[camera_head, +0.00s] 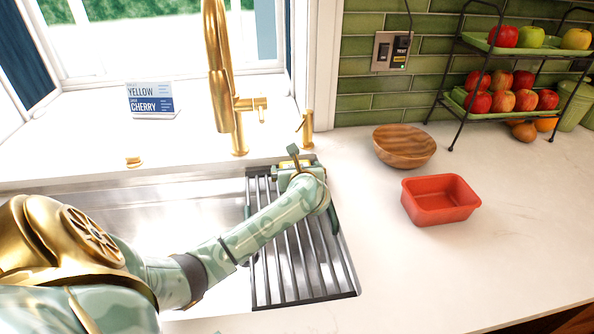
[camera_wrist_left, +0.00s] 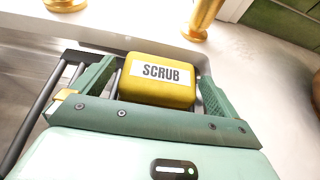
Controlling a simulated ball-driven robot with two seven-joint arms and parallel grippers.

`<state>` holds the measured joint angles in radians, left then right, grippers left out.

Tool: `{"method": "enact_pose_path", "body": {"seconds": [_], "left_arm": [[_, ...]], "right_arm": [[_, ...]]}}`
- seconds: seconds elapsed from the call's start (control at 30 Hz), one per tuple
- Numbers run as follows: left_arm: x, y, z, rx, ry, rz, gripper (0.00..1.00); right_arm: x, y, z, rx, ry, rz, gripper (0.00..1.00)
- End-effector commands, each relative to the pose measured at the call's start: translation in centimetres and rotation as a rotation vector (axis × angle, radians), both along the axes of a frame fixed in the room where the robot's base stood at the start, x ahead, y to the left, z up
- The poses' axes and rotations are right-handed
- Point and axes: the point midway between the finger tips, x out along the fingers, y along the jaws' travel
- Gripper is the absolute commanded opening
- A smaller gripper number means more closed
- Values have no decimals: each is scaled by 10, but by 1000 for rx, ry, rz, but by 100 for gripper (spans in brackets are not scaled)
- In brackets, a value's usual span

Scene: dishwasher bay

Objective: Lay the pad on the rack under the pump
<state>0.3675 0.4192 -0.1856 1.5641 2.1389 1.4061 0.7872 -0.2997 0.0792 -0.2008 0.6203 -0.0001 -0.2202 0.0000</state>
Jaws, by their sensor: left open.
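The pad, a yellow block labelled SCRUB (camera_wrist_left: 158,80), sits between the fingers of my left gripper (camera_wrist_left: 157,72), which is open with a finger on each side of it. In the head view the left gripper (camera_head: 296,166) is low at the back end of the rack (camera_head: 292,262), and the pad is mostly hidden there. The rack is a set of dark-edged metal bars across the right side of the sink. The gold pump (camera_head: 306,130) stands on the counter just behind this end of the rack. Pad and rack appear to touch, but the contact is hidden.
The gold faucet (camera_head: 220,90) rises left of the pump. A sign (camera_head: 152,99) stands on the sill. A wooden bowl (camera_head: 404,147), a red container (camera_head: 440,200) and a tiered fruit stand (camera_head: 466,122) are to the right. The front right counter is clear.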

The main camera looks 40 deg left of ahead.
Motion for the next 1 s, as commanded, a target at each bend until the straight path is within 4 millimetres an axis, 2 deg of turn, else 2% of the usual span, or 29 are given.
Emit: {"method": "enact_pose_path", "body": {"seconds": [0.13,0.23,0.4,0.6,0.8,1.0], "left_arm": [[-6,-9,9,-3,-4,-3,100],[-17,-23,20,-5,-5,-4,100],[-44,-57,40,-6,-5,-2,100],[-74,-93,56,-4,-2,-2,100],[-91,-113,62,-2,0,-1,100],[-95,-117,62,-1,-1,0,100]], "right_arm": [[3,0,12,1,-8,-1,0],[8,0,29,0,-20,-1,0],[17,1,64,0,-42,-1,0],[23,0,92,0,-56,-2,0],[26,0,104,0,-61,-2,0],[26,0,105,0,-62,-2,0]]}}
